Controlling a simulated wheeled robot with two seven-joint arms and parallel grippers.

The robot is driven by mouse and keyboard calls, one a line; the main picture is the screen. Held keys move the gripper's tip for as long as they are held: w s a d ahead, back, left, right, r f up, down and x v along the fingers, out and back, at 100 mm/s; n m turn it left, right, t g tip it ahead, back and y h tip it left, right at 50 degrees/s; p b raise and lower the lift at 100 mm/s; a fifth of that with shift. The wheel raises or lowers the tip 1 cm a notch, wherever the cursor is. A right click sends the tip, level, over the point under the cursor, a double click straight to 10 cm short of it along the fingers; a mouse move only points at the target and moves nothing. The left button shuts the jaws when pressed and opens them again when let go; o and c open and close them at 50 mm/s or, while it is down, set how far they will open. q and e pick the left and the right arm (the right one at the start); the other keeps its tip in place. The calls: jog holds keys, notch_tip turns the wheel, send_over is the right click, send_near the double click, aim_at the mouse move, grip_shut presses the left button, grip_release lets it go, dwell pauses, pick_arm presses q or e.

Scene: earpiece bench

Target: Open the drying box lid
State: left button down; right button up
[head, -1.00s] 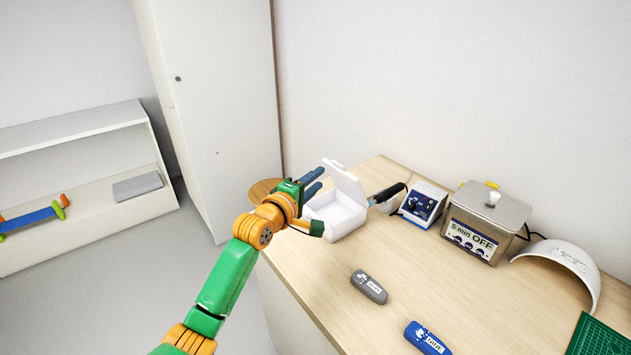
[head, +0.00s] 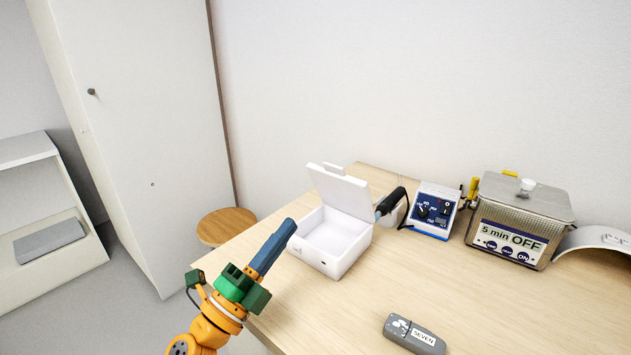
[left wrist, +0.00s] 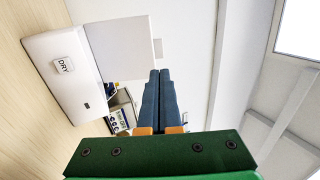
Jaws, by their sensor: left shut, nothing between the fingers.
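The white drying box (head: 341,261) stands on the bench near its left end. Its lid (head: 342,192) is raised and leans back on the hinge, so the empty-looking inside shows. In the left wrist view the box (left wrist: 58,88) carries a "DRY" label, and the lid (left wrist: 124,50) stands out from it. My left gripper (head: 289,226) has its blue fingers together, with nothing between them. It is at the left of the box, apart from the lid, and the fingers also show in the left wrist view (left wrist: 160,74). My right gripper is not in view.
A dark-handled tool (head: 391,202) and a blue-and-white control unit (head: 434,211) stand right of the box. A steel cleaner (head: 519,222) reads "5 min OFF". A grey case (head: 413,334) lies in front. A round wooden stool (head: 225,226) is behind the bench's left end.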

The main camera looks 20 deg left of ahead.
aim_at(333, 169)
pick_arm(q)
jog(key=p+x, duration=0.3)
jog(key=x, duration=0.7)
jog(key=shift+w+d+r, duration=0.15)
jog(key=shift+r, duration=0.15)
jog(key=shift+w+d+r, duration=0.2)
jog(key=shift+w+d, duration=0.1)
jog(key=shift+w, duration=0.3)
